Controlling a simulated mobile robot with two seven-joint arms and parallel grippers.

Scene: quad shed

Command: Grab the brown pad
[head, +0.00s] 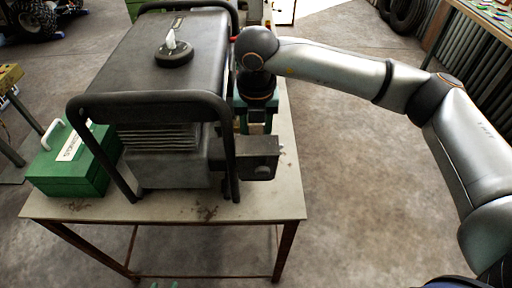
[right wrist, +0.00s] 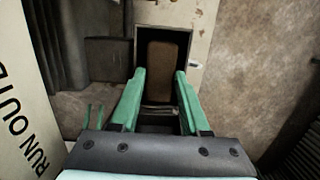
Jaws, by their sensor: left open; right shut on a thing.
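The brown pad (right wrist: 167,62) stands in a dark, open-fronted slot in the right wrist view. In the head view the right gripper (head: 257,122) is beside the right side of the large dark machine, and the pad does not show there. My left gripper (head: 165,286) shows only its green fingertips at the bottom edge. It is open and apart from the table.
The dark machine (head: 150,65) with tubular handles fills most of the table (head: 290,190). A green box (head: 75,175) with a white handle stands at its left. A dark block (head: 258,158) juts out near my right gripper. Open floor (head: 350,200) lies right of the table.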

